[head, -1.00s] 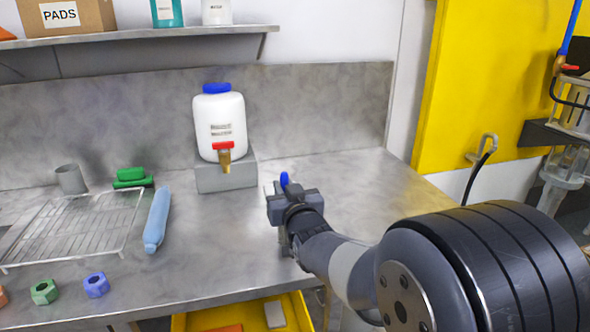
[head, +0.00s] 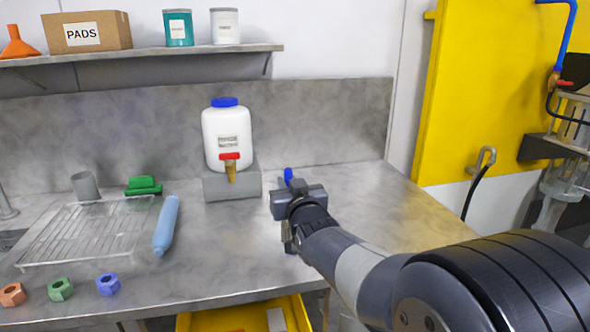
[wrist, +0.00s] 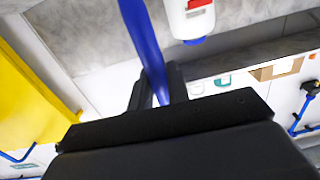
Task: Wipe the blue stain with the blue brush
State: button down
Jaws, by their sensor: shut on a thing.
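In the wrist view the fingers (wrist: 158,90) close around the long blue handle (wrist: 143,40), which runs up out of the picture. The brush's bristles are not in sight. I see no blue stain in either view; my arm and gripper hide part of the bench.
A white jug (head: 227,135) with a red tap stands on a grey block (head: 232,184) left of my gripper. The bench right of my gripper is clear (head: 385,200).

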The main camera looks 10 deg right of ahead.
jog(key=shift+r+p, duration=0.5)
jog(key=shift+r, duration=0.8)
jog(key=shift+a, duration=0.1)
